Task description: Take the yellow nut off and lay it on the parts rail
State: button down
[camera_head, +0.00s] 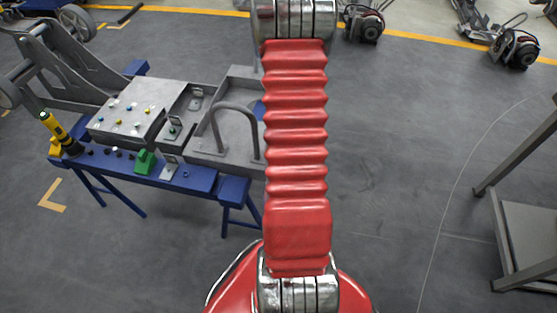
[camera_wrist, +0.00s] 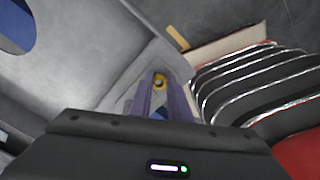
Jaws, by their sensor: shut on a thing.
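My gripper (camera_wrist: 160,92) shows in the wrist view, its two purple fingers close together and shut on a small yellow nut (camera_wrist: 159,82) at their tips. The nut is partly hidden by the fingers. In the head view my gripper is out of sight. There a grey chassis plate (camera_head: 165,92) carries several small blue, yellow and white pieces. A blue rail (camera_head: 203,180), which looks like the parts rail, runs along the front of the bench with small parts on it.
A green block (camera_head: 145,161) and a yellow and black tool (camera_head: 54,127) are at the rail. A curved grey handle (camera_head: 237,108) rises from the chassis tray. A grey rack (camera_head: 528,215) stands at the right.

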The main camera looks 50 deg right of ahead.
dwell(0.3)
notch_tip(320, 180, up, 10)
dwell(0.6)
dwell(0.6)
